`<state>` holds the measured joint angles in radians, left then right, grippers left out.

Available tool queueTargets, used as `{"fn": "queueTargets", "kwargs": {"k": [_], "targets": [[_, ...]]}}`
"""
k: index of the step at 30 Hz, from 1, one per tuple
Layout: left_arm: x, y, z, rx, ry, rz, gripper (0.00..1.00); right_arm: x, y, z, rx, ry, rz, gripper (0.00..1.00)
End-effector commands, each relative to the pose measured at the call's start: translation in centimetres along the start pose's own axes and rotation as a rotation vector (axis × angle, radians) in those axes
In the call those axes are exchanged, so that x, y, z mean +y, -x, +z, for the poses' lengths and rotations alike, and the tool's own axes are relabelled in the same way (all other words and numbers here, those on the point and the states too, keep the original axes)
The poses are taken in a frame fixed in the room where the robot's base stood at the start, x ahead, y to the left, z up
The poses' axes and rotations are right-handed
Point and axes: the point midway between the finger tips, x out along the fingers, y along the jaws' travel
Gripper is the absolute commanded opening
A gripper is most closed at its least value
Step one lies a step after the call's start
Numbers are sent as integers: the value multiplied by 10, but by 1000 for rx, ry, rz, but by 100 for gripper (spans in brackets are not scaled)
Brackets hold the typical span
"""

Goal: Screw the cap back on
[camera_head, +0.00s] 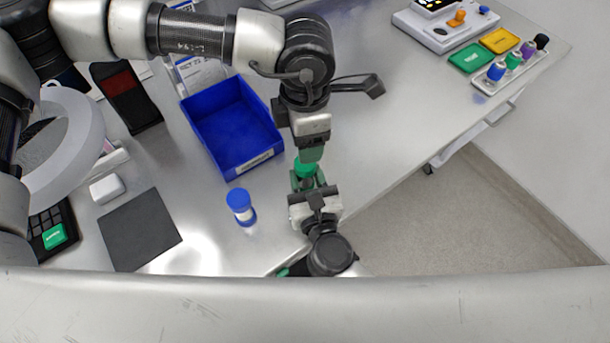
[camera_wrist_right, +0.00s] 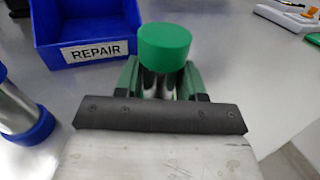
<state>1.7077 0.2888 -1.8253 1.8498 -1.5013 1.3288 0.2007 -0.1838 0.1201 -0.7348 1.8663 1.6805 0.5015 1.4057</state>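A metal-bodied vial (camera_wrist_right: 158,84) stands upright in the right wrist view with a green cap (camera_wrist_right: 164,46) on its top. The cap also shows in the head view (camera_head: 305,167). I cannot tell whether the cap is screwed tight. My right gripper (camera_head: 308,183) has its green fingers on both sides of the vial, below the cap, and looks shut on it. My left gripper (camera_head: 310,154) points down just beyond and above the cap in the head view. Its fingers overlap in this view, and it does not show in the right wrist view. The vial body is mostly hidden in the head view.
A blue bin (camera_head: 232,128) labelled REPAIR stands to the left, with a blue-capped vial (camera_head: 242,212) in front. A rack (camera_head: 510,65) of coloured vials stands at the far right.

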Motion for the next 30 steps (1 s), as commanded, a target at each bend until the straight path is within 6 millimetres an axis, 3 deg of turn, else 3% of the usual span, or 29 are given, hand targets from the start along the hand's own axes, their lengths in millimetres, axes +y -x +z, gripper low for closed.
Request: {"fn": "queueTargets", "kwargs": {"k": [1, 7, 8, 15, 24, 30], "targets": [[0, 0, 0, 0, 0, 0, 65, 0, 0, 0, 0, 0, 0, 32], [0, 0, 0, 0, 0, 0, 65, 0, 0, 0, 0, 0, 0, 1], [0, 0, 0, 0, 0, 0, 65, 0, 0, 0, 0, 0, 0, 0], [0, 0, 0, 0, 0, 0, 95, 0, 0, 0, 0, 0, 0, 0], [0, 2, 0, 0, 0, 0, 95, 0, 0, 0, 0, 0, 0, 0], [1, 30, 0, -3, 0, 3, 95, 0, 0, 0, 0, 0, 0, 0]]}}
